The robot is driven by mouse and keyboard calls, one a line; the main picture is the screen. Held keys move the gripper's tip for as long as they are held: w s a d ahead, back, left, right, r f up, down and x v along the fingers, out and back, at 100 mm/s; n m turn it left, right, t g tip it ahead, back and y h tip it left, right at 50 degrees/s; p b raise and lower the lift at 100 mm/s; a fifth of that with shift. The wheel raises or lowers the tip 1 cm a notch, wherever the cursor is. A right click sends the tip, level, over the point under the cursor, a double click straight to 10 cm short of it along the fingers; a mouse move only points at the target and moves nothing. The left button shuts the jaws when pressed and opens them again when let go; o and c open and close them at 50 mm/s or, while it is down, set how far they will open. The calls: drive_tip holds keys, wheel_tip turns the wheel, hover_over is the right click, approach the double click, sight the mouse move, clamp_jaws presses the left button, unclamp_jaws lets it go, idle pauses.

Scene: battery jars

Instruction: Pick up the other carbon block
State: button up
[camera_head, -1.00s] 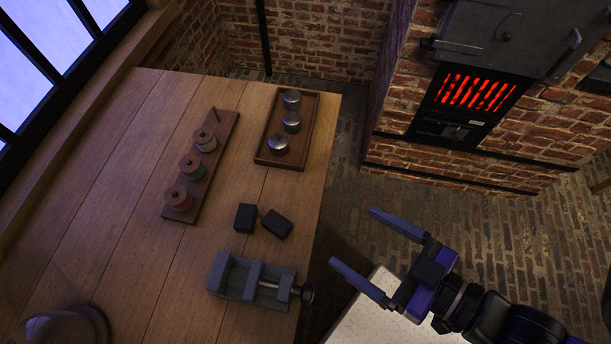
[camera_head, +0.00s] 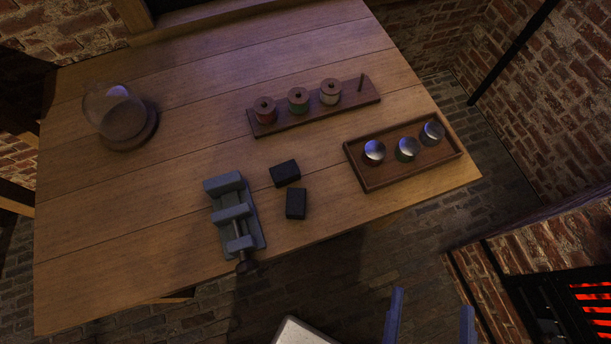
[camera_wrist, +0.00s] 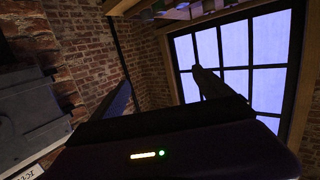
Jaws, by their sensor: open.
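Two black carbon blocks lie on the wooden table in the head view, just right of the grey vise. One block (camera_head: 285,173) is farther back and slightly turned; the other block (camera_head: 296,203) is nearer the table's front edge. They lie close together with a small gap. My gripper (camera_head: 431,318) shows at the bottom of the head view, fingers apart and empty, off the table's front edge and well away from the blocks. The wrist view shows its fingers (camera_wrist: 160,90) spread, with no block between them.
The grey vise (camera_head: 232,216) stands left of the blocks. A wooden tray (camera_head: 400,178) with three silver-topped jars is to the right. A rack (camera_head: 316,116) with three spools and a peg is behind. A glass dome (camera_head: 119,117) stands far left. A furnace (camera_head: 560,310) glows at lower right.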

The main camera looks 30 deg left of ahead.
drive_tip(key=w+a+f+n+y+b, duration=0.2)
drive_tip(key=w+a+f+y+b, duration=0.1)
drive_tip(key=w+a+f, duration=0.15)
drive_tip(key=n+g+y+b, duration=0.4)
drive_tip(key=n+g+b, duration=0.2)
drive_tip(key=g, duration=0.2)
approach(288, 177)
drive_tip(key=x, duration=0.4)
drive_tip(key=shift+s+a, duration=0.2)
drive_tip(key=shift+a, duration=0.2)
drive_tip(key=shift+t, duration=0.3)
drive_tip(key=x, duration=0.7)
drive_tip(key=shift+w+d+f, duration=0.1)
drive_tip(key=shift+w+f, duration=0.15)
drive_tip(key=shift+c, duration=0.2)
drive_tip(key=c, duration=1.6)
drive_tip(key=shift+c, duration=0.2)
